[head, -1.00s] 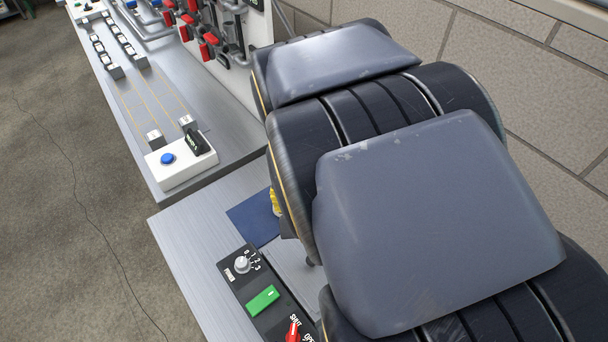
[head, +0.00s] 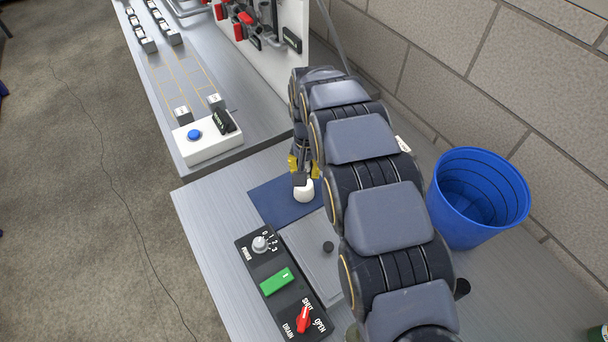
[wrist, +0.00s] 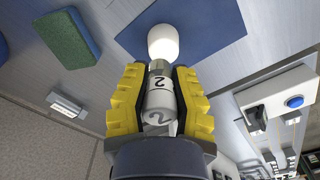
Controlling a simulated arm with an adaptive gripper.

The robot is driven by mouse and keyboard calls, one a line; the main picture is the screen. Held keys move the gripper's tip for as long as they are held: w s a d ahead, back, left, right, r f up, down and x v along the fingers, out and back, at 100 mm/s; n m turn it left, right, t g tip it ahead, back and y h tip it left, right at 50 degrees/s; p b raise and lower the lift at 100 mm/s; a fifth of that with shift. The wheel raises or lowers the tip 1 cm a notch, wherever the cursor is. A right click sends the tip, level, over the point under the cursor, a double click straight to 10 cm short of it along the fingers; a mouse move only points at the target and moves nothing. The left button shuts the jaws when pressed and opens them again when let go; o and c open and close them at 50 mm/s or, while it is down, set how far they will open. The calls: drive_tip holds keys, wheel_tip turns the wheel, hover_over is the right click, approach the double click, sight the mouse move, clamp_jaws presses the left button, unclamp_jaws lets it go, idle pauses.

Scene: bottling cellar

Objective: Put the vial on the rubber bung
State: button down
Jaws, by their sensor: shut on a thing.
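My gripper (wrist: 155,92), with yellow fingers, is shut on a pale vial (wrist: 159,97) marked with a black "2". The vial's grey end points away from the wrist. A white rounded thing, apparently the rubber bung (wrist: 163,42), is on the blue mat (wrist: 210,25) just beyond that end. In the head view the bung (head: 304,191) is on the mat (head: 268,203), directly below my gripper (head: 304,170). The vial is mostly hidden there by the fingers and arm. I cannot tell whether the vial touches the bung.
A control panel (head: 262,266) with knobs and a green switch lies in front of the mat. A blue bucket (head: 478,200) stands right of my arm. A white box with a blue button (head: 208,143) is at the back left. The wrist view shows a green sponge (wrist: 67,45).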

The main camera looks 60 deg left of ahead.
drive_tip(key=shift+w+a+f, duration=0.25)
drive_tip(key=shift+a+f, duration=0.3)
drive_tip(key=shift+f, duration=0.15)
drive_tip(key=shift+w+a+f, duration=0.2)
drive_tip(key=shift+a+f, duration=0.3)
drive_tip(key=shift+f, duration=1.5)
drive_tip(key=shift+f, duration=0.1)
drive_tip(key=c, duration=1)
unclamp_jaws()
drive_tip(key=shift+f, duration=0.1)
